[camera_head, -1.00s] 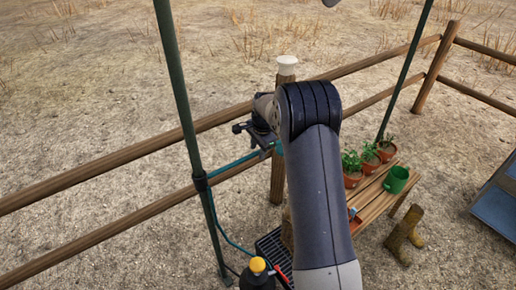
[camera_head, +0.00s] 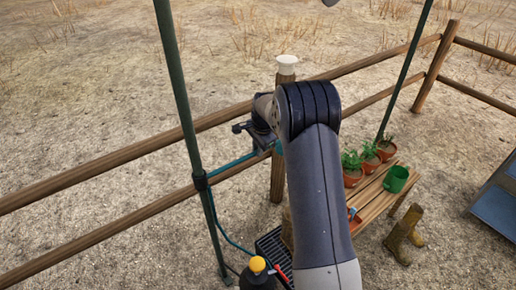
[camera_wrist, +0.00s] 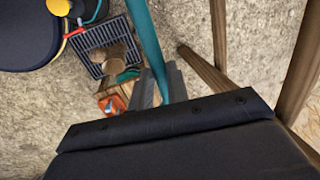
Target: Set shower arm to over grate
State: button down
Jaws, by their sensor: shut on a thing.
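The shower arm is a teal bar (camera_head: 232,163) reaching from the clamp on the green pole (camera_head: 203,183) toward my gripper (camera_head: 262,140). In the wrist view the teal bar (camera_wrist: 150,45) runs down between the grey fingers of my gripper (camera_wrist: 158,88), which are shut on it. The black grate (camera_head: 266,247) lies on the ground right of the pole's foot, partly hidden by my arm. In the wrist view the grate (camera_wrist: 88,48) is at upper left, left of the bar. The bar's far end is hidden behind my gripper.
A wooden rail fence (camera_head: 110,155) runs behind, with a post (camera_head: 278,180) close to my gripper. A yellow-capped dark bottle (camera_head: 257,275) stands by the grate. A bench (camera_head: 375,200) with potted plants and a green mug, and boots (camera_head: 403,237), are at right.

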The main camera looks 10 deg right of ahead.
jog(key=s+m+h+b, duration=0.1)
jog(key=s+m+b, duration=0.2)
jog(key=s+m, duration=0.4)
jog(key=shift+s+d+b, duration=0.3)
jog(key=shift+s+d, duration=0.1)
jog(key=shift+s, duration=2.75)
jog(key=c, duration=1.4)
grip_release()
jog(key=shift+o, duration=0.2)
jog(key=shift+r, duration=0.1)
notch_tip(320, 180, up, 10)
jog(key=s, duration=0.2)
jog(key=shift+a+r, duration=0.2)
jog(key=shift+r, duration=0.05)
